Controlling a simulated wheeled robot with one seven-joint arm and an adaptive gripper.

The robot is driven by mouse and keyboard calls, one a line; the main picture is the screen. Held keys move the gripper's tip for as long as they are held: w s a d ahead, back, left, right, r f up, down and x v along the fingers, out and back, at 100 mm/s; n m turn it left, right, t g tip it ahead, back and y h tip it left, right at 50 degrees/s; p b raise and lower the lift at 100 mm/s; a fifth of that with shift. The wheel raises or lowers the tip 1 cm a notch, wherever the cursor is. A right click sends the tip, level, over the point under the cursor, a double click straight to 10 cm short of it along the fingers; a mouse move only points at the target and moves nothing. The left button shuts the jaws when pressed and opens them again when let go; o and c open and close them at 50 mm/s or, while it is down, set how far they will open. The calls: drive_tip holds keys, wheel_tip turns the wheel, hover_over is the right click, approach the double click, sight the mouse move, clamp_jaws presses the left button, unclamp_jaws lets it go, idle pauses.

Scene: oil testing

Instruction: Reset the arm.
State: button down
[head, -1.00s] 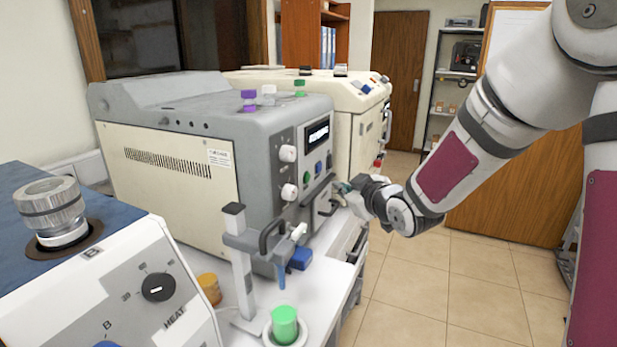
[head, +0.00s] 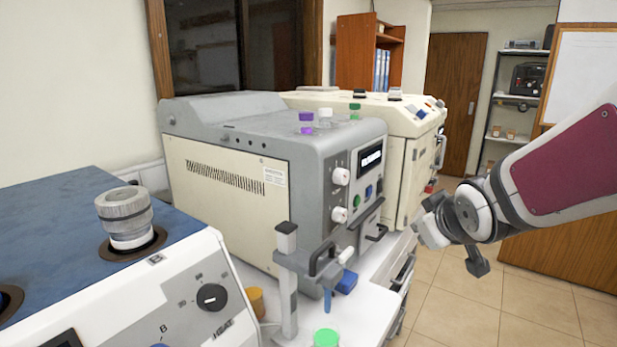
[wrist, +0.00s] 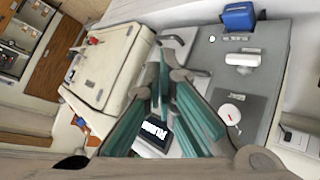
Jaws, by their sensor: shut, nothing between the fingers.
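My gripper (head: 424,230) is at the end of my arm in the head view, in front of and to the right of the grey testing machine (head: 245,136). It is held in the air, near the edge of the white bench (head: 378,308). In the wrist view its teal-padded fingers (wrist: 164,72) are together with nothing between them. Behind them the grey machine's panel shows with its lit display (wrist: 155,133) and a white knob (wrist: 229,114).
A blue-topped device (head: 60,225) with a metal knob stands at the left. A grey stand (head: 288,270) and a green-capped bottle (head: 326,338) are in front of the grey machine. A cream machine (head: 400,125) is behind it. The tiled floor (head: 450,300) at right is open.

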drive_tip(key=s+a+m+g, duration=0.1)
drive_tip(key=s+m+g, duration=0.1)
drive_tip(key=s, duration=1.2)
drive_tip(key=s+a+m+g+y, duration=0.1)
drive_tip(key=s+g, duration=0.3)
drive_tip(key=s, duration=0.9)
drive_tip(key=shift+s+a+r+m+p, duration=0.35)
drive_tip(key=shift+a+r+m+p, duration=0.1)
drive_tip(key=shift+m, duration=0.35)
